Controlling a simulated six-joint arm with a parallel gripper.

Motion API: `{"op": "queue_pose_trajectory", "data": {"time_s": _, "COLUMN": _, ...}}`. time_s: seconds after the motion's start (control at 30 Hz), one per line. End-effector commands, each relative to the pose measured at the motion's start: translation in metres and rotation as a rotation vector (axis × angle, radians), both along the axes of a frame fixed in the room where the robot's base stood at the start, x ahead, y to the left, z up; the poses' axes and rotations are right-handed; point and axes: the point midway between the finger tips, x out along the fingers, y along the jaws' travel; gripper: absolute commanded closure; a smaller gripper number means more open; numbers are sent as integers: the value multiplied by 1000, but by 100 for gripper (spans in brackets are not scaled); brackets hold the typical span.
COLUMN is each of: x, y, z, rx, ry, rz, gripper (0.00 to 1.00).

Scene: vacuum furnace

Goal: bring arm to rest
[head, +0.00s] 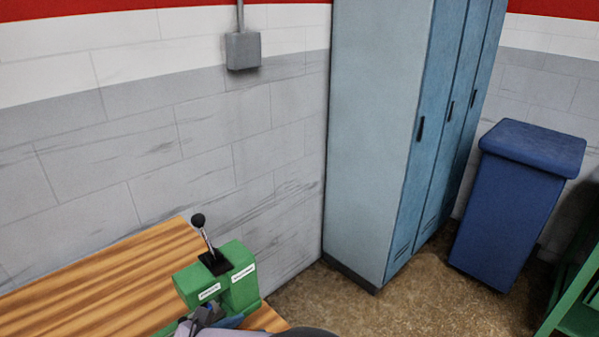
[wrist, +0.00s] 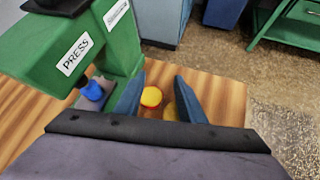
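My gripper (wrist: 160,92) shows in the wrist view with its two blue fingers spread apart. A small round piece with a yellow top and a red-orange side (wrist: 151,98) shows between the fingers, with gaps on both sides. A second yellowish piece shows partly beside the right finger; I cannot tell what it is. In the head view my gripper is only partly visible at the bottom edge, in front of the green press (head: 222,283). The press also shows in the wrist view (wrist: 75,50), close on the left, with a "PRESS" label and a blue cylindrical part under its head.
The press stands on a wooden bench (head: 95,275) along a grey block wall. Its black-knobbed lever (head: 204,233) points up. Blue lockers (head: 375,140), a blue bin (head: 510,205) and a green metal frame (head: 575,290) stand to the right. Brown floor lies between.

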Motion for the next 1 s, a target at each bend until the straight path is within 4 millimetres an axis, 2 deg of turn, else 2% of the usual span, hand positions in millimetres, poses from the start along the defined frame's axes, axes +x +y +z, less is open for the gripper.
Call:
{"op": "queue_pose_trajectory", "data": {"time_s": 0.03, "x": 6, "y": -36, "z": 4, "rx": 58, "ry": 31, "rz": -134, "gripper": 64}}
{"op": "queue_pose_trajectory", "data": {"time_s": 0.13, "x": 4, "y": -97, "z": 0, "rx": 189, "ry": 86, "rz": -404, "gripper": 64}}
{"op": "queue_pose_trajectory", "data": {"time_s": 0.2, "x": -5, "y": -135, "z": -3, "rx": 287, "ry": 113, "rz": -602, "gripper": 64}}
{"op": "queue_pose_trajectory", "data": {"time_s": 0.3, "x": -24, "y": -180, "z": -5, "rx": 434, "ry": 130, "rz": -888, "gripper": 64}}
{"op": "queue_pose_trajectory", "data": {"time_s": 0.4, "x": -46, "y": -214, "z": -5, "rx": 583, "ry": 123, "rz": -1177, "gripper": 64}}
{"op": "queue_pose_trajectory", "data": {"time_s": 0.53, "x": -74, "y": -243, "z": -3, "rx": 783, "ry": 80, "rz": -1547, "gripper": 64}}
{"op": "queue_pose_trajectory", "data": {"time_s": 0.7, "x": -98, "y": -262, "z": 1, "rx": 1006, "ry": -13, "rz": -1946, "gripper": 64}}
{"op": "queue_pose_trajectory", "data": {"time_s": 0.83, "x": -107, "y": -269, "z": 4, "rx": 1125, "ry": -80, "rz": -2151, "gripper": 64}}
{"op": "queue_pose_trajectory", "data": {"time_s": 1.0, "x": -111, "y": -272, "z": 6, "rx": 1199, "ry": -129, "rz": -2276, "gripper": 64}}
